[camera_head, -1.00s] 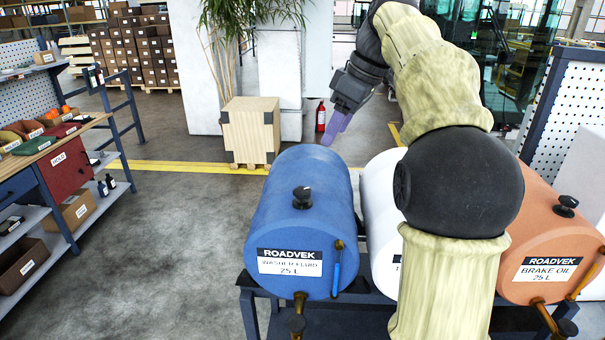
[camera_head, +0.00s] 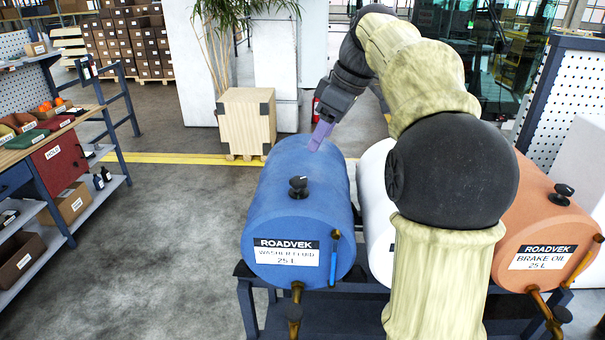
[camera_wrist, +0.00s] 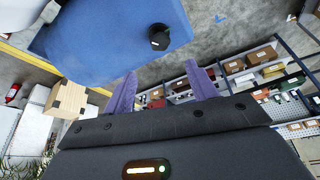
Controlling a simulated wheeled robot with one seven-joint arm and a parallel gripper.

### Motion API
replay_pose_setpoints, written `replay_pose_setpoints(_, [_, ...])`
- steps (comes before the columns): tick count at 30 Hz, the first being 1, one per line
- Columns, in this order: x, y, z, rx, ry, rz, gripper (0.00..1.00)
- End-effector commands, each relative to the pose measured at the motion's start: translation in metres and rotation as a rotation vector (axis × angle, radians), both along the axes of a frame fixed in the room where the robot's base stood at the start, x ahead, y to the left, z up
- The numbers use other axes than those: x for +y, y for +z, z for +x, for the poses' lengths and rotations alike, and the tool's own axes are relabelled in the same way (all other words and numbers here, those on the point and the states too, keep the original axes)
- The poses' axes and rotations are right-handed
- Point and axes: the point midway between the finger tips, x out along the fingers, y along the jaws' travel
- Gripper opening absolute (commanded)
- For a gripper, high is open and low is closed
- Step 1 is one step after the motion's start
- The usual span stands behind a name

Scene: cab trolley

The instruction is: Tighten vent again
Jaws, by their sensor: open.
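The blue washer fluid drum (camera_head: 292,217) lies on its side on a dark rack. Its black vent knob (camera_head: 298,187) stands on top of it; in the wrist view the knob (camera_wrist: 159,37) shows at the upper middle, beyond the fingers. I cannot tell from these views how tight it is. My gripper (camera_head: 321,136) is over the far end of the blue drum, behind the knob and apart from it. In the wrist view its two purple fingers (camera_wrist: 162,85) are spread with nothing between them.
A white drum (camera_head: 377,215), partly hidden by my arm, and an orange brake oil drum (camera_head: 540,225) with its own black knob (camera_head: 562,194) lie to the right. A wooden crate (camera_head: 246,122) stands behind on the floor. A workbench with bins (camera_head: 63,150) is at left.

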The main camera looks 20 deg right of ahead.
Motion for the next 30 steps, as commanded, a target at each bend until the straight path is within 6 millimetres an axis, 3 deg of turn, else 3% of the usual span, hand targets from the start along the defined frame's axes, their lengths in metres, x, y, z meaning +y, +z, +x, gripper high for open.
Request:
replay_pose_setpoints(18, [0.032, -0.094, 0.023, 0.003, 0.001, 0.001, 0.57])
replay_pose_setpoints(23, [0.035, -0.106, 0.026, 0.0, 0.001, 0.0, 0.57])
replay_pose_setpoints(30, [0.036, -0.108, 0.027, -0.001, 0.001, -0.001, 0.57])
